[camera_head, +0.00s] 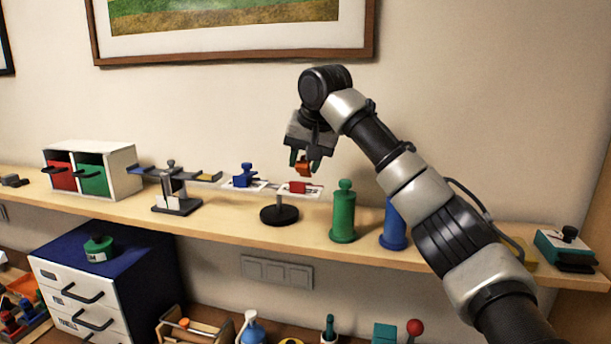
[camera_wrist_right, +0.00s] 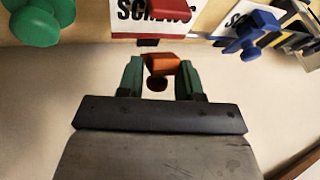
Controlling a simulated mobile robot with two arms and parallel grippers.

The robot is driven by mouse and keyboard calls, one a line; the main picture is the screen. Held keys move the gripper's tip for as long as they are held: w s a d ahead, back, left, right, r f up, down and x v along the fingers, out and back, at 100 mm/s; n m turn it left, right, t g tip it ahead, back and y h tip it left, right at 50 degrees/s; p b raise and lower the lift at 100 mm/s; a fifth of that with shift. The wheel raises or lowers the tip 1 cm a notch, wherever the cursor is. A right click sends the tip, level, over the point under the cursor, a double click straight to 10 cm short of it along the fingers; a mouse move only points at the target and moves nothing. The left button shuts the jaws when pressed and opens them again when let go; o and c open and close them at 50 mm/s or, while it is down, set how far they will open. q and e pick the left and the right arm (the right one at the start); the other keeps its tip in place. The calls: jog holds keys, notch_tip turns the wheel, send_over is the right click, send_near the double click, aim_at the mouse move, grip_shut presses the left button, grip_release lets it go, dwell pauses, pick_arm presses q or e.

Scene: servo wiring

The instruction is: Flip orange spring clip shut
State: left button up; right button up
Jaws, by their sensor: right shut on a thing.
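The orange spring clip (camera_head: 304,168) is between the green fingers of my right gripper (camera_head: 304,162). My right gripper is shut on it, just above the red block (camera_head: 298,187) on a white plate on a black round stand (camera_head: 280,214). In the right wrist view the orange clip (camera_wrist_right: 162,64) shows between the fingertips, with a small round orange-brown end toward the palm. The red piece (camera_wrist_right: 162,42) and a white label card (camera_wrist_right: 150,20) lie beyond it. Whether the clip touches the plate cannot be told. My left gripper is not in view.
On the shelf, a blue clamp-like piece (camera_head: 244,176) on a white plate and a metal stand (camera_head: 173,190) are left of the gripper. A green peg (camera_head: 343,215) and a blue peg (camera_head: 393,228) stand to the right. A drawer cabinet (camera_head: 92,283) is below.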

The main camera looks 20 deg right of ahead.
jog(key=shift+s+a+f+t+h+b, duration=0.2)
jog(key=shift+t+h+b, duration=0.3)
jog(key=shift+b, duration=0.35)
jog(key=shift+s+a+f+t+h+b, duration=0.1)
jog(key=shift+s+f+t+h+b, duration=0.15)
jog(key=shift+t+b, duration=0.45)
jog(key=shift+r, duration=0.1)
jog(key=o, duration=0.7)
jog(key=shift+d, duration=0.15)
jog(key=b+v, duration=0.3)
jog(key=v, duration=0.8)
jog(key=shift+w, duration=0.1)
